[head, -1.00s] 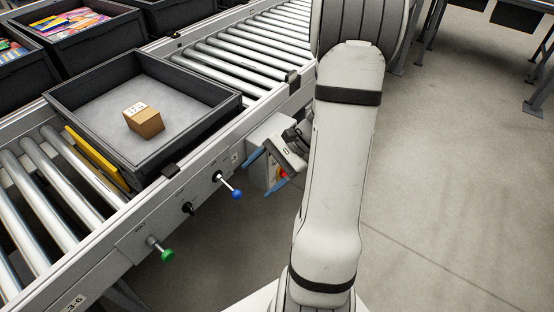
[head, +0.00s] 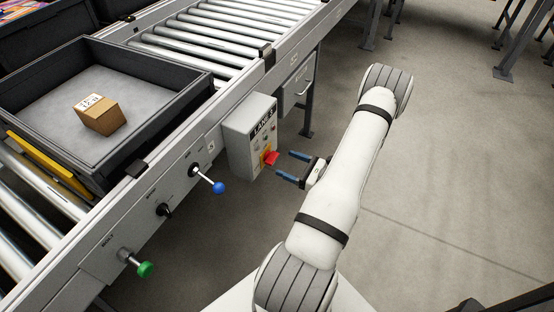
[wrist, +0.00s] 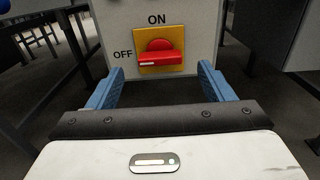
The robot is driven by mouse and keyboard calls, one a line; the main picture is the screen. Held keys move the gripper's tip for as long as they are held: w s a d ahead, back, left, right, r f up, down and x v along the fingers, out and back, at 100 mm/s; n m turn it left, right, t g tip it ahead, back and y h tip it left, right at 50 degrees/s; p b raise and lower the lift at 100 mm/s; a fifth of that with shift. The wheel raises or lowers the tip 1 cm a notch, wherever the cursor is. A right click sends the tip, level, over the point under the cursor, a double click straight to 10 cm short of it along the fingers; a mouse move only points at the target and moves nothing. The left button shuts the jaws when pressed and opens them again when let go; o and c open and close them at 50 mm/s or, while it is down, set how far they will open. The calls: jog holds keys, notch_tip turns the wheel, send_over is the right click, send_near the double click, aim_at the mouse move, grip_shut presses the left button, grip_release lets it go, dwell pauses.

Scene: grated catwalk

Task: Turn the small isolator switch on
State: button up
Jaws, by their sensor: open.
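The small isolator switch is a red handle on a yellow square plate, on the front of a grey box (head: 240,150) labelled "LANE". In the wrist view the red handle (wrist: 160,57) lies level, in line with the "OFF" mark at its left; "ON" is printed above. In the head view the red handle (head: 270,158) faces my gripper. My gripper (head: 280,167) is open with its blue fingers pointing at the switch, a short gap away and empty. In the wrist view the fingers (wrist: 157,80) stand left and right of the handle, nearer to me.
The box hangs on the side of a roller conveyor (head: 205,35). A blue-knobbed lever (head: 218,187), a black knob (head: 163,210) and a green knob (head: 145,269) sit along its rail. A dark tray (head: 165,100) holds a carton (head: 100,115).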

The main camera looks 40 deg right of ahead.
aim_at(271, 158)
jog(key=x, duration=0.5)
jog(key=shift+w+a, duration=0.1)
